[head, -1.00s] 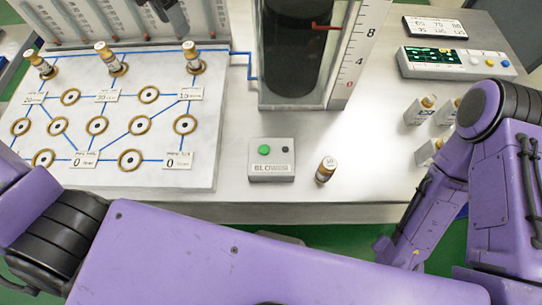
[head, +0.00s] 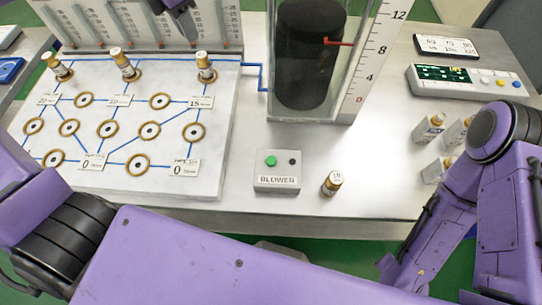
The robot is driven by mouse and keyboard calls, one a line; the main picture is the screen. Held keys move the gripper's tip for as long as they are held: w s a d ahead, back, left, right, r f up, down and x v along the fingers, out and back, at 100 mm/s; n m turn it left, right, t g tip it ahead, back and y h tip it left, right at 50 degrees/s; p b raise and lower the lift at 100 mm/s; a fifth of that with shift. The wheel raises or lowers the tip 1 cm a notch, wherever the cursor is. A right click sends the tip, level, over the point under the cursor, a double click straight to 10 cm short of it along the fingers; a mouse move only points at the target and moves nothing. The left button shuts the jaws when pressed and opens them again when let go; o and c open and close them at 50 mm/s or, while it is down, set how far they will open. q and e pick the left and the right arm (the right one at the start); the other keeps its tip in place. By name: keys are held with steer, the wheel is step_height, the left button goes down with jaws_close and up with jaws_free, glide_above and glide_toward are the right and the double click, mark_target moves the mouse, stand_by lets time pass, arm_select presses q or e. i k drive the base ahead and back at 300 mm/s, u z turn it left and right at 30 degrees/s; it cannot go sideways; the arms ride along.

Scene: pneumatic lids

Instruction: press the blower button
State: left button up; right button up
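The blower box (head: 277,183) is a small light grey box marked BLOWER near the table's front edge, in the middle of the head view. A round green button (head: 271,160) sits on its top left, with a small dark round spot (head: 292,161) on its top right. My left gripper (head: 172,8) is a dark shape at the top edge, in front of the gauge panel, well behind and left of the box. It is cut off by the frame, and its opening is unclear. Nothing touches the button. My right gripper is not visible; only its arm shows at right.
A clear tank (head: 350,95) with a black cylinder (head: 308,60) inside stands behind the box. A small capped vial (head: 332,183) stands right of the box. The white board (head: 60,175) with ringed holes and several vials lies left. A display unit (head: 466,82) stands at back right.

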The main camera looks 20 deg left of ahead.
mark_target(271, 160)
steer(key=k, duration=1.5)
